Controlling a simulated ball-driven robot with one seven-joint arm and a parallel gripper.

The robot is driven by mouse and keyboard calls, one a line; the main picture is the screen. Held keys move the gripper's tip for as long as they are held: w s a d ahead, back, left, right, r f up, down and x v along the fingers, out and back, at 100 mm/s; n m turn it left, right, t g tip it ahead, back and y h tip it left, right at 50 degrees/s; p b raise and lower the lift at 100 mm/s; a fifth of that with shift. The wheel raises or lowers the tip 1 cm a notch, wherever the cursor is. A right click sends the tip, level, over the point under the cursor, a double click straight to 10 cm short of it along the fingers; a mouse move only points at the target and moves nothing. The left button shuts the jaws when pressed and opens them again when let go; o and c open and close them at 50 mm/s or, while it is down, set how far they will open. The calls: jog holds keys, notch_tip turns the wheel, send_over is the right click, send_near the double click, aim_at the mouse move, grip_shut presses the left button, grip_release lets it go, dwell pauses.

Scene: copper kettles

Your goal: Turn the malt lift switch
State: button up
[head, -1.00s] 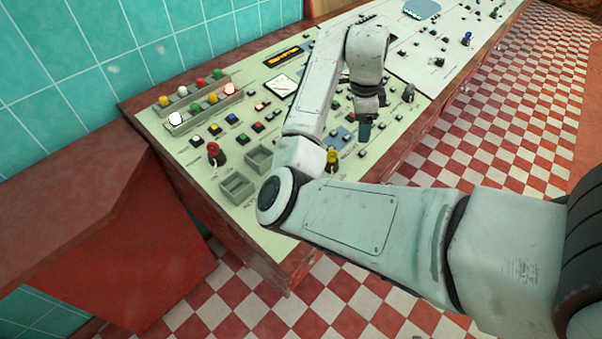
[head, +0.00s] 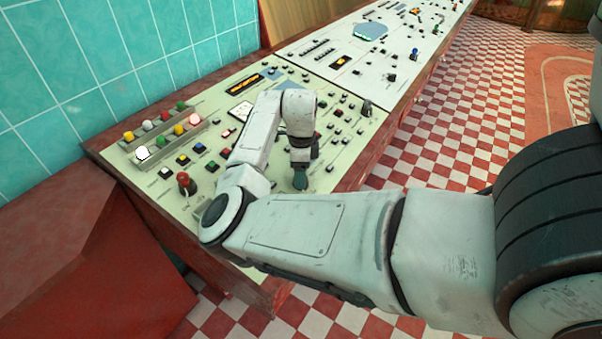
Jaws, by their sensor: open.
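The pale green control panel (head: 140,181) carries many small switches, buttons and levers. The labels are too small to read, so I cannot tell which one is the malt lift switch. A red-topped lever (head: 183,181) stands near the front left, and a dark knob (head: 366,107) stands near the right edge. My gripper (head: 300,181) is open and points down over the panel's right-hand part, close to its surface. I cannot tell whether it touches anything. My arm hides the middle and front of the panel.
Rows of coloured knobs (head: 166,127) stand at the panel's left. A white panel (head: 300,50) with a blue-topped lever (head: 414,54) continues beyond. A red cabinet (head: 80,270) is at lower left, beside a teal tiled wall (head: 90,60). The checkered floor (head: 450,140) is clear at right.

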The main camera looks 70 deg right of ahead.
jog(key=shift+f, duration=0.65)
jog(key=shift+c, duration=0.4)
jog(key=c, duration=1)
jog(key=shift+r+n+p, duration=0.1)
jog(key=shift+n+p, duration=0.35)
jog(key=shift+n, duration=0.15)
jog(key=shift+n+p, duration=1.3)
jog(key=shift+n, duration=0.6)
jog(key=shift+d+n+p, duration=0.1)
jog(key=shift+n+p, duration=1.05)
jog(key=shift+n, duration=0.95)
